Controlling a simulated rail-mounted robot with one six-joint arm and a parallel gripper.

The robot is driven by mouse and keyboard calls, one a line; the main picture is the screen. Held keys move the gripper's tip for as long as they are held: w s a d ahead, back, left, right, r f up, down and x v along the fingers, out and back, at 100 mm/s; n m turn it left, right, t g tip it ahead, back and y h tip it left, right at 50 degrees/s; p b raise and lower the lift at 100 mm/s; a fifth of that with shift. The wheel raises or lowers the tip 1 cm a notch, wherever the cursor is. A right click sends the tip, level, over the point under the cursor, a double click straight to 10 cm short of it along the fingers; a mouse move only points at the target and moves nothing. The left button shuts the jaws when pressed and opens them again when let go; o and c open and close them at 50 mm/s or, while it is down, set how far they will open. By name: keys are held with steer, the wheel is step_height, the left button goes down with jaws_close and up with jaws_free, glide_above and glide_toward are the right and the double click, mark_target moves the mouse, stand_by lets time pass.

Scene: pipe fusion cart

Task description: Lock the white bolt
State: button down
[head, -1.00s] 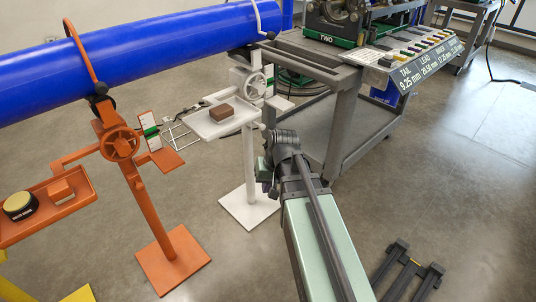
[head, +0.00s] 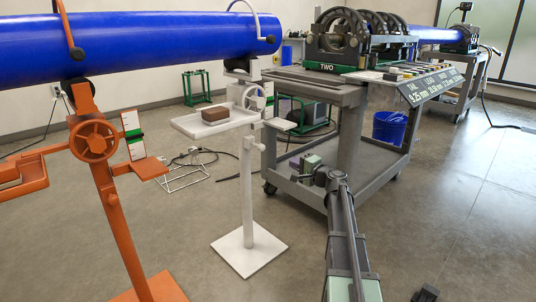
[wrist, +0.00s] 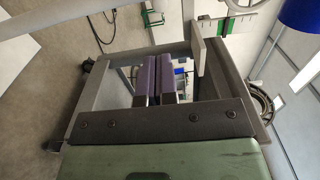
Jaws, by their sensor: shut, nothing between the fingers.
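The white stand (head: 247,185) has a square base plate, an upright post and a tray. A small white bolt (head: 259,146) appears to stick out from the right of the post below the tray; its setting is too small to tell. My gripper (wrist: 155,68) shows in the wrist view with its two purple fingers together and nothing between them. In the head view my arm's end is right of the stand's post, apart from it, with the fingertips not clearly visible. The bolt is not clearly seen in the wrist view.
A grey cart (head: 352,190) stands behind my arm. A blue pipe (head: 150,35) runs above the white stand and an orange stand (head: 110,205). A brown block (head: 215,114) sits on the white tray (head: 190,127). Floor at the right is mostly clear.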

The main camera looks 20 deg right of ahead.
mark_target(264, 148)
steer(key=x, duration=1.4)
steer(key=shift+a, duration=0.15)
steer(key=shift+x, duration=1.5)
steer(key=v, duration=1.4)
steer(key=shift+s, duration=0.1)
